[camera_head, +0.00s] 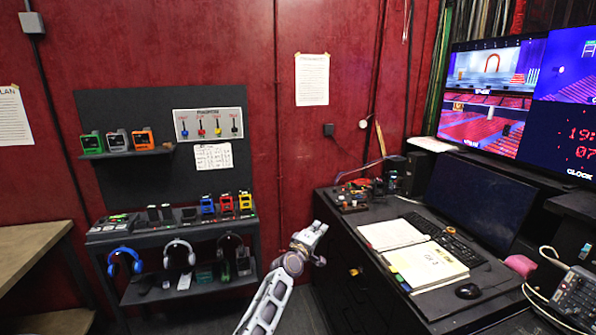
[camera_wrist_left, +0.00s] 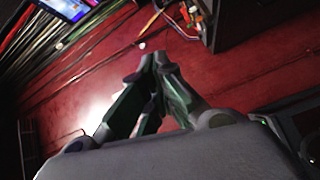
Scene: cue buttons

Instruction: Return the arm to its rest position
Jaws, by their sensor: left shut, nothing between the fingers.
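My left arm (camera_head: 268,300) rises from the bottom middle of the head view. Its gripper (camera_head: 311,240) is in the air in front of the red wall, in the gap between the shelf unit and the black desk. In the left wrist view the two fingers (camera_wrist_left: 154,62) meet at their tips, shut with nothing held. My right gripper is in neither view.
A shelf unit (camera_head: 100,236) with radios and headphones stands left of the gripper. The black desk (camera_head: 345,250) on the right holds open papers (camera_head: 425,262), a keyboard, a mouse (camera_head: 467,291) and a monitor (camera_head: 478,200). A wooden table (camera_head: 30,250) is at far left.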

